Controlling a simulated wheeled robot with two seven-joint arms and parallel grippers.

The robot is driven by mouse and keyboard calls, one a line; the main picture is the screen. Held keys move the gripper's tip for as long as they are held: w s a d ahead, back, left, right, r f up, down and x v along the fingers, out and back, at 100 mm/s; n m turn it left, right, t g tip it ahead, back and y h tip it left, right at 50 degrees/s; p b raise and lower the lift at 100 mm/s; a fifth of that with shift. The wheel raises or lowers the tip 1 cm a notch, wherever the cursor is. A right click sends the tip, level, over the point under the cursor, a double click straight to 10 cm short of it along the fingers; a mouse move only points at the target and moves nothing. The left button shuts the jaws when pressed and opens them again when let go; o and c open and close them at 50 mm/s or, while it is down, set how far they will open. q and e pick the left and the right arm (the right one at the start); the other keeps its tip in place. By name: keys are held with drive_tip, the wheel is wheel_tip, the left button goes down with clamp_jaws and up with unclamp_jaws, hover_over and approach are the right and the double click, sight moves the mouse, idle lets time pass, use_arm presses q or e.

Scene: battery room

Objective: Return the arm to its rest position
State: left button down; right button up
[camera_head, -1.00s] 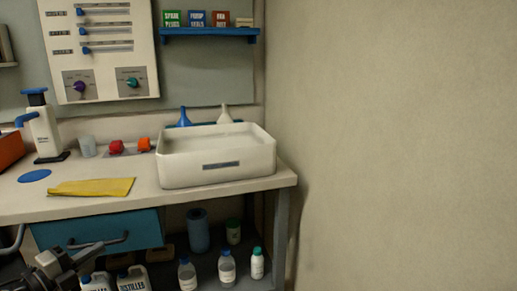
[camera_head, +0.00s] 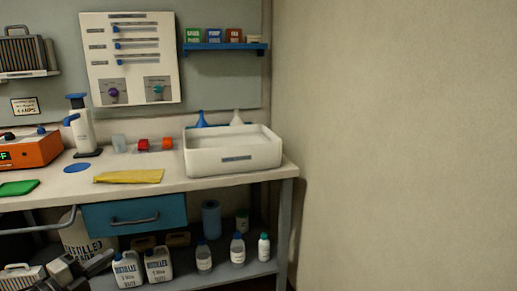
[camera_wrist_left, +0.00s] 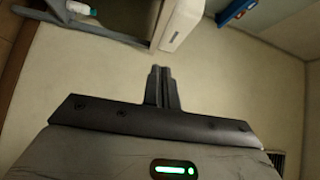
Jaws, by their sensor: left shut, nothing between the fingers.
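My left gripper (camera_head: 98,263) is at the lower left of the head view, low in front of the bench and partly cut off by the frame's bottom edge. In the left wrist view its two fingers (camera_wrist_left: 160,72) are together, with nothing between them. The fingers stand against plain wall or floor and touch nothing there. My right gripper is in neither view.
The bench (camera_head: 228,183) carries a white basin (camera_head: 232,160), a yellow cloth (camera_head: 128,177) and an orange device (camera_head: 38,152). Below are a blue drawer (camera_head: 133,214) with a bar handle and several bottles on a lower shelf (camera_head: 220,271). The right side is bare wall (camera_head: 400,140).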

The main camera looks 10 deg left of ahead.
use_arm(q)
drive_tip(key=s+d+f+n+g+y+p, duration=0.1)
drive_tip(key=s+d+f+n+y, duration=0.15)
drive_tip(key=d+f+n, duration=0.35)
drive_tip(key=s+d+f+n+y, duration=0.1)
drive_tip(key=s+d+f+n, duration=0.25)
drive_tip(key=d, duration=0.45)
drive_tip(key=s+d+n+g+p, duration=0.1)
drive_tip(key=s+d+n+g, duration=0.4)
drive_tip(key=s+d+n, duration=0.4)
drive_tip(key=s+d, duration=0.4)
drive_tip(key=d, duration=0.2)
drive_tip(key=shift+s+f+n+h+p, duration=0.25)
drive_tip(key=shift+s+n+h+p, duration=0.05)
drive_tip(key=shift+n+h, duration=0.05)
